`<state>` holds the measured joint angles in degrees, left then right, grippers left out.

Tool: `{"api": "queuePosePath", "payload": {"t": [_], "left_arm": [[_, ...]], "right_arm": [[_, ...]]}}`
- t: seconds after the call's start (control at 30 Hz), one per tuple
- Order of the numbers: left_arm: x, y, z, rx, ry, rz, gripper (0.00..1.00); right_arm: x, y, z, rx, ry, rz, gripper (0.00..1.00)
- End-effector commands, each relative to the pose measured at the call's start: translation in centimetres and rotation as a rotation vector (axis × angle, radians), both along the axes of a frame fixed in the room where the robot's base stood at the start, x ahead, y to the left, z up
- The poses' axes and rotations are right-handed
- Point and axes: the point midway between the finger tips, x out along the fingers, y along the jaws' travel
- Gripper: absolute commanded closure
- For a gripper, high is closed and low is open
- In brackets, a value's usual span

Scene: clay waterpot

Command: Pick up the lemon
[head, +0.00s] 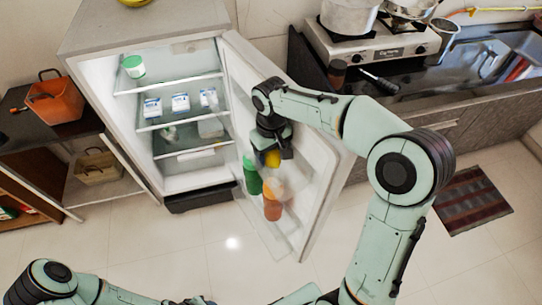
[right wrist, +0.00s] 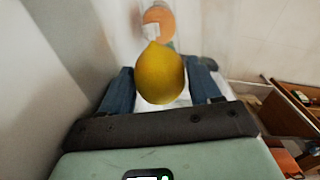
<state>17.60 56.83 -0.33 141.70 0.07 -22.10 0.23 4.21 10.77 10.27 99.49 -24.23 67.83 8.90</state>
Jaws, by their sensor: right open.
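The yellow lemon (head: 273,159) is at the inner side of the open fridge door, partly hidden by my right gripper (head: 276,150) in the head view. In the right wrist view the lemon (right wrist: 160,75) appears between the two dark blue fingers of my right gripper (right wrist: 162,82). The fingers stand apart, one on each side of it, with no clear contact visible. What supports the lemon is hard to make out. My left arm shows at the lower left of the head view, but its fingers do not show.
The fridge (head: 160,60) stands open. Its door (head: 318,185) holds a green bottle (head: 252,178) and an orange bottle (head: 272,205) close to my right gripper. A counter with a stove (head: 375,45) is behind the door. The floor in front is clear.

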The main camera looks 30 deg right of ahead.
Motion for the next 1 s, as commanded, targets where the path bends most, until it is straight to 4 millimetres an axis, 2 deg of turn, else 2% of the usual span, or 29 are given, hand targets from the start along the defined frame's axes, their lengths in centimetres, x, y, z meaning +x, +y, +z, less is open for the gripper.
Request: {"api": "queuePosePath", "payload": {"t": [0.27,0.3,0.37,0.4,0.77,0.87,1.0], "left_arm": [[0.0,0.0,0.0,0.0,0.0,0.0,0.57],[0.0,0.0,0.0,0.0,0.0,0.0,0.57],[0.0,0.0,0.0,0.0,0.0,0.0,0.57],[0.0,0.0,0.0,0.0,0.0,0.0,0.57],[0.0,0.0,0.0,0.0,0.0,0.0,0.57],[0.2,0.0,0.2,0.0,-0.002,0.001,0.57],[0.5,0.0,0.5,0.0,-0.007,0.0,0.57]], "right_arm": [[0.0,0.0,-0.4,0.0,0.0,0.0,0.38],[0.0,0.0,-0.4,0.0,0.0,0.0,0.51],[0.0,0.0,-0.3,0.0,0.0,0.0,0.7],[0.0,0.0,-0.3,0.0,0.0,0.0,0.75],[0.0,0.0,0.1,-0.001,-0.003,0.0,0.75],[0.1,0.0,0.9,-0.001,-0.004,0.0,0.75],[0.1,0.0,2.9,0.0,-0.007,0.001,0.75]]}}
